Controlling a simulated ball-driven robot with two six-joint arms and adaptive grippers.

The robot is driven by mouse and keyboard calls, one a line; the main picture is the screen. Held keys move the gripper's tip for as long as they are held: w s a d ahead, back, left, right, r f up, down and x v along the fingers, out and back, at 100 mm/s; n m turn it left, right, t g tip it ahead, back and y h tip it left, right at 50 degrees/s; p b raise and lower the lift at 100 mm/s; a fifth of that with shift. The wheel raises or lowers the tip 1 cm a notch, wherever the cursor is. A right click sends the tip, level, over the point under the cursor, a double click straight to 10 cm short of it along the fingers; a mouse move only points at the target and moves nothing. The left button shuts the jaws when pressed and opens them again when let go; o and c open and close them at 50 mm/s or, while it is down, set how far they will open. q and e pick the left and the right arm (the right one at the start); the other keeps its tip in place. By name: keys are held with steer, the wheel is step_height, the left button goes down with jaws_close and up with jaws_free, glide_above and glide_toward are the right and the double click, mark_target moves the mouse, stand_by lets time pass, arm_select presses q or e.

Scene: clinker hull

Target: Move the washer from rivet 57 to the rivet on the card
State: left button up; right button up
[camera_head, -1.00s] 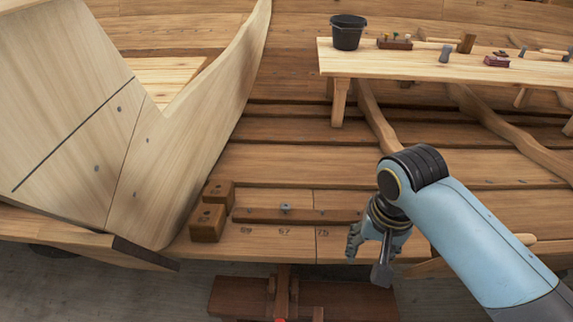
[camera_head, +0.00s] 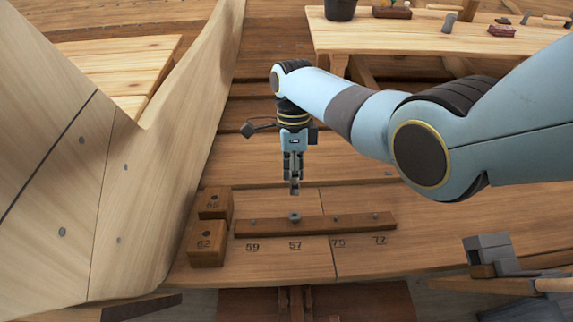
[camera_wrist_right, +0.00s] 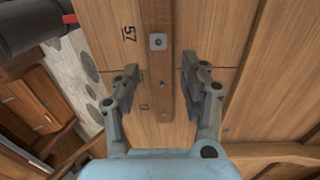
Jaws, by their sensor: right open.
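The washer (camera_head: 295,217) shows as a small grey piece on the rivet above the label 57, on a dark wooden strip (camera_head: 318,224). In the right wrist view it is a square grey plate (camera_wrist_right: 158,41) with a round centre, beside the printed 57. My right gripper (camera_head: 294,186) is above and behind the strip, pointing down, with the washer just below its tips in the picture. The right wrist view shows its fingers (camera_wrist_right: 160,72) open and apart, with the strip running between them and nothing held. I cannot make out a card. My left gripper is out of view.
Other rivets on the strip stand near 59, 75 and 72. The large pale plank (camera_head: 170,170) rises at left. A grey-headed tool (camera_head: 490,250) lies at lower right.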

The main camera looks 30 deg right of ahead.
mark_target(295, 216)
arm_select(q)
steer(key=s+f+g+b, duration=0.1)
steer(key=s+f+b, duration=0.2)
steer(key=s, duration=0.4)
arm_select(e)
steer(key=b+x, duration=0.3)
steer(key=x, duration=0.5)
steer(key=shift+s+f, duration=0.15)
steer(key=shift+f, duration=0.25)
steer(key=shift+s, duration=0.1)
steer(key=c, duration=0.9)
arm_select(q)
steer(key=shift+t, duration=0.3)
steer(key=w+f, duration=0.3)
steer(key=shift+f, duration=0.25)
